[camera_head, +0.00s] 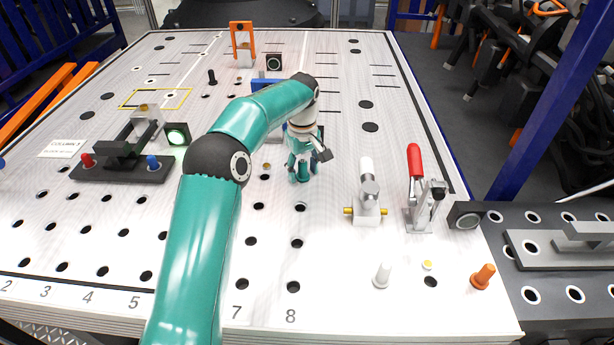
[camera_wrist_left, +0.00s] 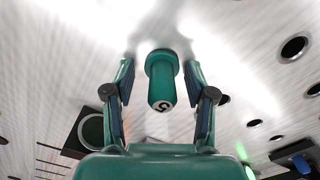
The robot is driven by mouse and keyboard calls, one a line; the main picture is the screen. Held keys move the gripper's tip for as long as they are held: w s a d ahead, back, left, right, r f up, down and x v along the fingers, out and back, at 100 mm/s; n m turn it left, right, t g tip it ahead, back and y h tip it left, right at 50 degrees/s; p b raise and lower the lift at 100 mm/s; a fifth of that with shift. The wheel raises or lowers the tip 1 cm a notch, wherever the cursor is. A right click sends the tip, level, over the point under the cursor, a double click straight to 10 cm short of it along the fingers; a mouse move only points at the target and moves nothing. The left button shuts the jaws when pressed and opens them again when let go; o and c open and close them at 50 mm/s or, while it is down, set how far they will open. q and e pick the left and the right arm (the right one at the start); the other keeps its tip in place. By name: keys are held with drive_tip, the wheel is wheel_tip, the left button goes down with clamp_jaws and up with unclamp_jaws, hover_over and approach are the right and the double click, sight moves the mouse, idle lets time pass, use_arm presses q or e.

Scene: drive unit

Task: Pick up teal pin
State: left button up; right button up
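The teal pin (camera_wrist_left: 162,82) shows in the left wrist view, with a "5" on the end that faces the camera. It stands at the white table surface between the two fingers of my left gripper (camera_wrist_left: 158,75). The fingers are open, with a visible gap on each side of the pin. In the head view my left gripper (camera_head: 303,172) is low over the table, right of the teal arm's elbow. The pin cannot be told apart from the gripper there. My right gripper is not in view.
A silver block with a white-topped post (camera_head: 368,200) and a red-handled clamp (camera_head: 415,185) stand to the right. A white pin (camera_head: 382,275) and an orange pin (camera_head: 483,277) stand near the front. A black fixture (camera_head: 120,168) is at left, and a blue block (camera_head: 264,84) behind the arm.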

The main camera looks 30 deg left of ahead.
use_arm(q)
clamp_jaws()
drive_tip(key=shift+r, duration=0.15)
